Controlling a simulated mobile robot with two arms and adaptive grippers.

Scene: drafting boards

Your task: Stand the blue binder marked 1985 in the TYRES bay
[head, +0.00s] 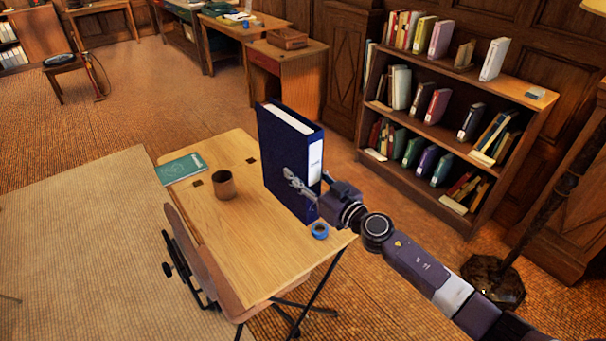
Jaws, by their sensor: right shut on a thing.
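A large blue binder (281,158) with a white spine label stands upright at the right edge of the wooden drafting table (233,245). The writing on its label is too small to read. My right gripper (303,184) is shut on the binder, low on its spine side, and partly covers it. I cannot tell whether the binder's bottom touches the table. My left gripper is not in view. No bay marked TYRES can be made out.
A teal book (181,168), a brown cup (224,186) and a blue tape roll (320,230) are on the table. A chair (195,262) stands at its front left. A bookcase (447,143) with several books stands at the right, beside a dark lamp stand (492,280).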

